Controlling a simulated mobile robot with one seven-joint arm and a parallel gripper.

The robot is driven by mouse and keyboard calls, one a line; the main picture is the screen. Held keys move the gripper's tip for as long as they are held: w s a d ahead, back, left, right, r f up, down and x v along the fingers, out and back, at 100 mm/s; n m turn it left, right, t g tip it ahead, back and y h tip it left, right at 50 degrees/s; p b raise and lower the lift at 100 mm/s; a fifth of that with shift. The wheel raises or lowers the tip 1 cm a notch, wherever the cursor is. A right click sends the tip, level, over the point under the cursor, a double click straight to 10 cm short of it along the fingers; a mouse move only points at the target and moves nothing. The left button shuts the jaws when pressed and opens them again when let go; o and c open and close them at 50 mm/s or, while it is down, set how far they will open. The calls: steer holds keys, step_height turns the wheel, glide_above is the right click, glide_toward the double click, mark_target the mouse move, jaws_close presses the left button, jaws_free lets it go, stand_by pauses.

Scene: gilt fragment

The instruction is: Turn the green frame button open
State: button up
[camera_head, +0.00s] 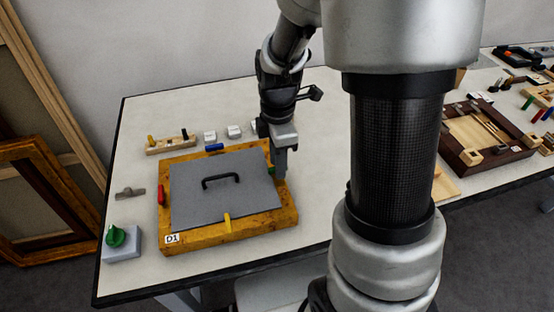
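A gilt frame (188,237) marked D1 lies flat on the table, with a grey panel (200,195) inside it and a black handle on the panel. The green button (271,170) is at the frame's right side, mostly hidden by my gripper. My gripper (281,178) points down at that side, over or against the button; I cannot tell if it touches. Its fingers are too small and edge-on to show whether they are open or shut. The other buttons are red (161,194) at left, blue (214,147) at top and yellow (227,222) at bottom.
A grey box with a green knob (116,236) stands at the table's front left. A wooden peg rack (170,145) and small white blocks (234,131) lie behind the frame. A dark tray (458,154) is at right. My arm covers the table's middle.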

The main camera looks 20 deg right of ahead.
steer(key=shift+c, duration=0.3)
jaws_close()
steer(key=shift+m, duration=0.3)
steer(key=m, duration=0.6)
steer(key=shift+p, duration=0.3)
steer(key=m, duration=0.5)
steer(key=shift+m+p, duration=0.3)
steer(key=shift+m, duration=0.1)
steer(key=m, duration=0.5)
steer(key=shift+p, duration=0.35)
steer(key=shift+m, duration=0.4)
steer(key=shift+o, duration=0.3)
jaws_free()
